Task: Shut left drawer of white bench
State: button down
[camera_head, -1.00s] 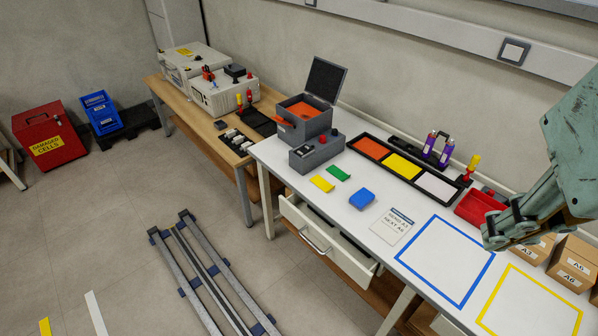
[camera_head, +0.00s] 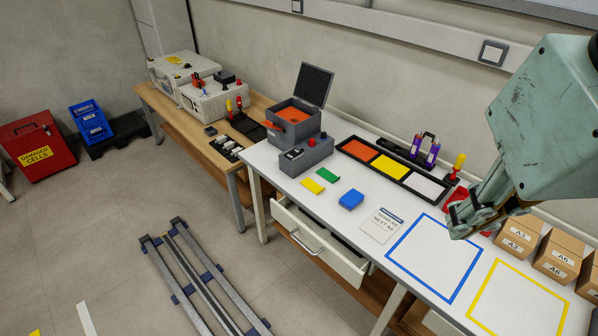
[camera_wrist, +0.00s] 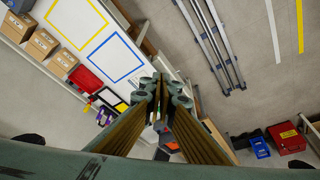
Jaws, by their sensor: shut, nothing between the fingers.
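The white bench (camera_head: 345,190) has its left drawer (camera_head: 330,256) pulled out at the front. The drawer is white, with a metal bar handle (camera_head: 306,243) on its face and a dark gap between face and bench. My gripper (camera_head: 463,232) is at the right of the head view, high over the bench by the red bin, well apart from the drawer. Its fingers are together and empty. In the wrist view my gripper (camera_wrist: 160,84) points down past the bench, and the drawer cannot be made out behind the fingers.
Metal rails (camera_head: 200,275) lie on the floor left of the drawer. Some floor between is clear.

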jog(key=w+a+f+n+h+b, duration=0.1)
jog(key=w+f+n+b, duration=0.15)
jog(key=w, duration=0.85)
jog(key=w+a+f+n+h+b, duration=0.1)
jog(key=w+f+n+b, duration=0.15)
jog(key=w, duration=0.85)
jog(key=w+a+f+n+h+b, duration=0.1)
jog(key=w+a+f+n+b, duration=0.15)
jog(key=w, duration=0.85)
jog(key=n+g+h, duration=0.1)
jog(key=n+h, duration=0.6)
jog(key=n, duration=0.1)
send_over(307, 232)
jog(key=s+a, duration=0.1)
jog(key=s, duration=0.3)
notch_tip(307, 232, down, 29)
jog(key=s+a+f+n+t+h, duration=0.1)
jog(key=s+a+f+n+t, duration=0.1)
jog(key=f, duration=0.5)
jog(key=s+a+f+n+t+h+p, duration=0.1)
jog(key=s+a+f+n+t, duration=0.2)
jog(key=f, duration=0.5)
jog(key=s+a+f+n+t+h, duration=0.1)
jog(key=s+a+f+n+t, duration=0.1)
jog(key=a+f+n+t, duration=0.2)
notch_tip(307, 232, down, 4)
jog(key=a+n, duration=0.2)
jog(key=shift+s+a+p, duration=0.3)
jog(key=shift+s, duration=0.1)
